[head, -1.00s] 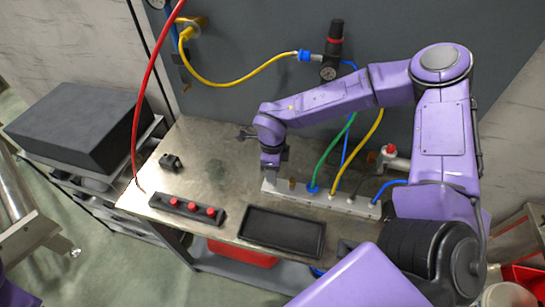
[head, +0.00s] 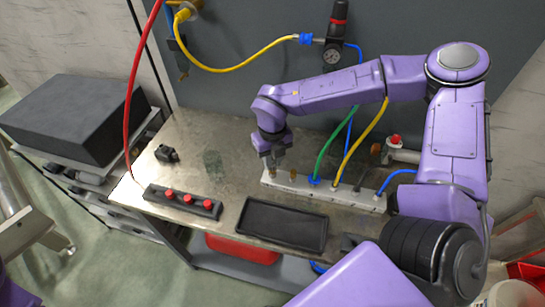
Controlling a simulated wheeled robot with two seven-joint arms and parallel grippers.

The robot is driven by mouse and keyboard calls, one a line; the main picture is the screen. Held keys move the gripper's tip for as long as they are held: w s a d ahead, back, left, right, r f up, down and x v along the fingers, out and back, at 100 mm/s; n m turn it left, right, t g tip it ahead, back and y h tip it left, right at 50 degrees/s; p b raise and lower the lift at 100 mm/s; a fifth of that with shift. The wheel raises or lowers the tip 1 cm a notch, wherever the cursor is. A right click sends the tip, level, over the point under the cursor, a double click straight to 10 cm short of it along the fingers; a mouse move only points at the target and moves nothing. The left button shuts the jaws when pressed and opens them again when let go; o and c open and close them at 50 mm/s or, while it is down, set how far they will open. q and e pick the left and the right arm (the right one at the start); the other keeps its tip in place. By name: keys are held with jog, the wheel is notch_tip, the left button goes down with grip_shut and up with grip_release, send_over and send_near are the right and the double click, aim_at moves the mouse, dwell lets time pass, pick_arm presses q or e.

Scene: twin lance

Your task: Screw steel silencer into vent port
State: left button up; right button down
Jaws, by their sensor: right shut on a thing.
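My right gripper (head: 273,160) points down over the left end of the white valve manifold (head: 318,191). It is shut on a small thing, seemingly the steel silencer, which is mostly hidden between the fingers. Whether the silencer touches the vent port below cannot be told, as the gripper covers that spot. A small brass-coloured fitting (head: 293,175) stands upright on the manifold just right of the gripper. My left gripper is not in view.
Green (head: 333,145), yellow (head: 362,143) and blue hoses rise from the manifold. An empty black tray (head: 283,224) and a red-button box (head: 183,202) lie in front. A small black block (head: 166,154) sits at left. The steel bench top (head: 222,150) is clear between.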

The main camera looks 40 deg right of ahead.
jog(key=m+b, duration=0.2)
jog(key=m, duration=0.2)
jog(key=m+b, duration=0.2)
jog(key=m, duration=0.2)
jog(key=f+m+b, duration=0.1)
jog(key=m+b, duration=0.2)
jog(key=shift+m, duration=0.4)
jog(key=shift+r+m, duration=0.25)
jog(key=shift+m, duration=0.35)
jog(key=shift+r, duration=0.2)
jog(key=c, duration=1.1)
grip_release()
jog(key=shift+c, duration=0.2)
